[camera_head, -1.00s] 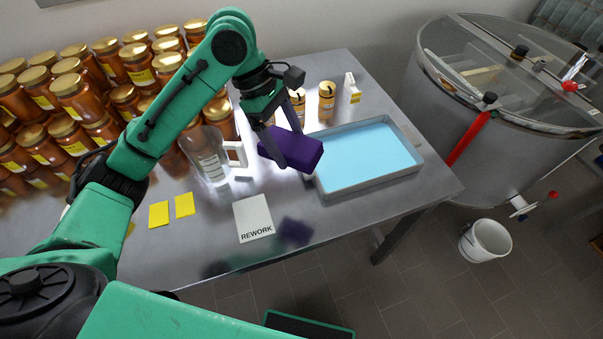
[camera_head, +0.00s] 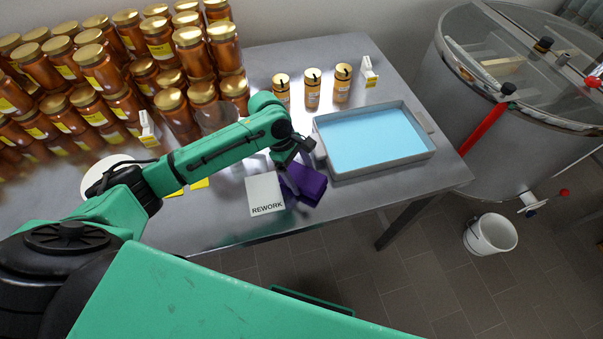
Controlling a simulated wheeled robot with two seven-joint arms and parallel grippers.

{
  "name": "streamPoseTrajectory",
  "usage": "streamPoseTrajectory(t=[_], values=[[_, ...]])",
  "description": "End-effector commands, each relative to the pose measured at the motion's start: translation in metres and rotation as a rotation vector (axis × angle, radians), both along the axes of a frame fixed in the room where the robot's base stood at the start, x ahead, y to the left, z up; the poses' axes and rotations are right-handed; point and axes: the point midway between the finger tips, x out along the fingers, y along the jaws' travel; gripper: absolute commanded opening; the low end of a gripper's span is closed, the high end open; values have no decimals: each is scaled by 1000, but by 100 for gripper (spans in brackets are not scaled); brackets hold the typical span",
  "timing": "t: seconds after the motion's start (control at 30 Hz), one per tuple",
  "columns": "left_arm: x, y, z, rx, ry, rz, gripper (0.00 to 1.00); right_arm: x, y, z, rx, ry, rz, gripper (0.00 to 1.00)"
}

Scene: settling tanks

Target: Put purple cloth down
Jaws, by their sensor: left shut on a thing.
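The purple cloth (camera_head: 308,183) is folded into a block and sits at the front of the steel table (camera_head: 395,190), just right of the white REWORK card (camera_head: 264,194). It looks to be at or very near the table top. My left gripper (camera_head: 292,183) reaches down over the cloth's left part and is shut on it. The gripper's wrist hides part of the cloth, and its fingers are small and partly hidden. My right gripper is not in view.
A grey tray of blue liquid (camera_head: 428,151) stands just behind and right of the cloth. Three small jars (camera_head: 312,90) and a small box (camera_head: 368,72) stand behind. Many honey jars (camera_head: 190,50) fill the left. A bucket (camera_head: 490,234) stands on the floor. The front right table is clear.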

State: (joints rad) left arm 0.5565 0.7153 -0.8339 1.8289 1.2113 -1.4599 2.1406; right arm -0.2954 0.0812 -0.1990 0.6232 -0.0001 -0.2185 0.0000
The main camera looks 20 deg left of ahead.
Motion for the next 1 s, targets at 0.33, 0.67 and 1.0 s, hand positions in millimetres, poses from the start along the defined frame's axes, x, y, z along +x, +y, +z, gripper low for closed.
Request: streamPoseTrajectory(t=[0.33,0.67,1.0], values=[[0,0,-5,0,0,0,0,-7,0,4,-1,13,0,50],[1,0,-5,1,-1,-1,100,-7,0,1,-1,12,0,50],[7,28,67,1,-5,2,100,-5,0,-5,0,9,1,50]])
